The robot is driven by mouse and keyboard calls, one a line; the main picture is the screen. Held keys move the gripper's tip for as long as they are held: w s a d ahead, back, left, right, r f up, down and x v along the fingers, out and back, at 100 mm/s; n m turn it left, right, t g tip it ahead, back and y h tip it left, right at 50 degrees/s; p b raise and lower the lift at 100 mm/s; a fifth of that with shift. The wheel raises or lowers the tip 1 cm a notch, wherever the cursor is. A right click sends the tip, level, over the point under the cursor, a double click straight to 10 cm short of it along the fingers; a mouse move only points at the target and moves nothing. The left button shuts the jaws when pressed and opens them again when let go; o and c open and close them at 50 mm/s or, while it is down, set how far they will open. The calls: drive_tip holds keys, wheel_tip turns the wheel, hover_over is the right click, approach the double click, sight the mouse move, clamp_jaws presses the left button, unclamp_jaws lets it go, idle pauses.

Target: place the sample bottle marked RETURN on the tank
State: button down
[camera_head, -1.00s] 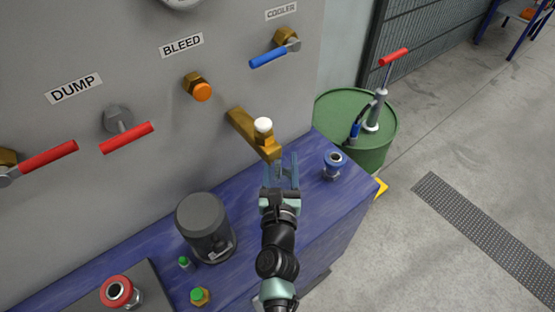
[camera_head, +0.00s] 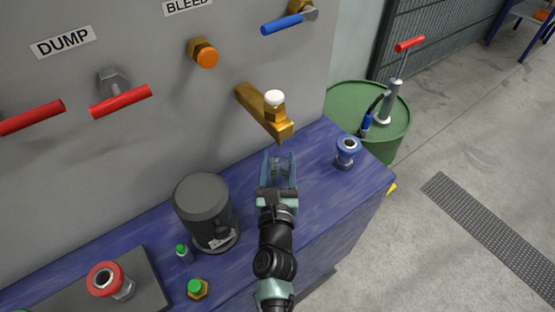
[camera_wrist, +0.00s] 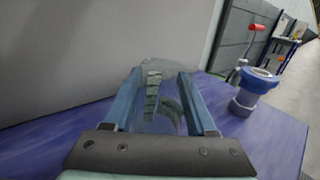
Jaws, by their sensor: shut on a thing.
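My gripper (camera_head: 279,160) is shut on a clear, see-through bottle (camera_wrist: 158,98), which shows between the two blue fingers in the wrist view. Pale greenish markings show on or through it; I cannot read any RETURN mark. In the head view the bottle is hard to make out between the fingers. The gripper is over the blue top of what looks like the tank (camera_head: 312,190), just in front of the brass spout (camera_head: 265,112) with its white cap. I cannot tell whether the bottle touches the blue top.
A dark motor (camera_head: 202,200) stands left of my gripper, with a small green-capped item (camera_head: 183,254) beside it. A blue-collared fitting (camera_head: 347,153) stands to the right, near the edge. A red-collared fitting (camera_head: 106,280) is front left. A green drum (camera_head: 400,120) stands beyond the right end.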

drive_tip(key=shift+d, duration=0.1)
drive_tip(key=shift+f+b, duration=0.6)
drive_tip(key=shift+c, duration=0.6)
unclamp_jaws()
drive_tip(key=s+b, duration=0.1)
drive_tip(key=s, duration=1)
drive_tip(key=shift+s, duration=1)
